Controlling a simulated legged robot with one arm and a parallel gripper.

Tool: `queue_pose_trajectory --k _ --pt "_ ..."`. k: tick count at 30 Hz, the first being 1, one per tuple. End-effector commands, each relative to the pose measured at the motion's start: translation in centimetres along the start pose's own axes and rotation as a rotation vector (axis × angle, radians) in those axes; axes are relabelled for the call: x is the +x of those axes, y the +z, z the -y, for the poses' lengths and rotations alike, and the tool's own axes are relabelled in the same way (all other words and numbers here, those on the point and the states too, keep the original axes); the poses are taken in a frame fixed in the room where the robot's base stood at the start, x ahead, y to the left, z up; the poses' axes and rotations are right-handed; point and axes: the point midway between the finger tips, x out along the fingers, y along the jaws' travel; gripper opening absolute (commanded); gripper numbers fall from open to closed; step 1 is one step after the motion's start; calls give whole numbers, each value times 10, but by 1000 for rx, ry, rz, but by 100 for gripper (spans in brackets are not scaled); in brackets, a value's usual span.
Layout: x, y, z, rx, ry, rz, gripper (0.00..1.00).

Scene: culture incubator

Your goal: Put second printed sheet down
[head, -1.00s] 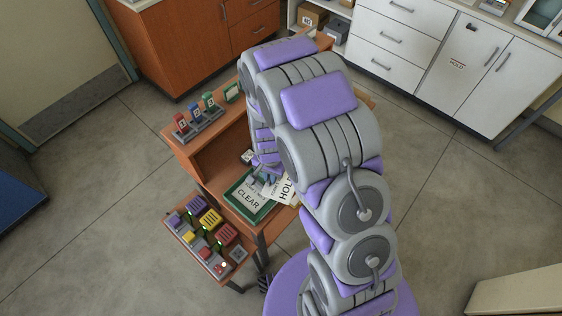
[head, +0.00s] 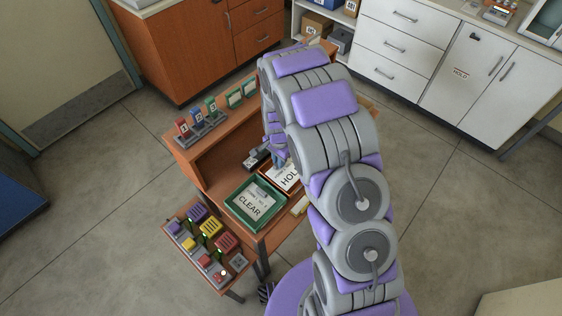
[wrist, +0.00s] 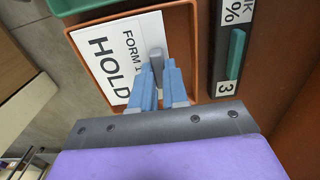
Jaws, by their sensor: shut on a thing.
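The printed HOLD sheet (head: 287,179) is white with black letters. In the wrist view the HOLD sheet (wrist: 112,66) lies over the orange-brown tray (wrist: 182,28), within its rim; whether it touches the floor is hard to tell. My gripper (wrist: 160,76) is shut on a small grey tab on the sheet. In the head view my gripper (head: 279,158) is partly hidden by my arm, above the tray. The CLEAR sheet (head: 250,205) lies in the green tray (head: 232,207), left of the HOLD sheet, with a grey tab on it.
A dark strip with a green piece (wrist: 236,52) and a "3" label lies right of the tray. A rack of coloured tabs (head: 200,128) stands on the desk's upper shelf. A side stand with coloured blocks (head: 205,240) is at the front left.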

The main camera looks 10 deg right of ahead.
Motion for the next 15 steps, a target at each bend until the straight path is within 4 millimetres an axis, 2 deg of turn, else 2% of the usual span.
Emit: queue_pose_trajectory --k 3,8,15 --pt "3 -14 6 1 0 0 0" --pt "4 -19 9 -1 2 1 0" --pt "32 -20 9 -1 0 1 0"
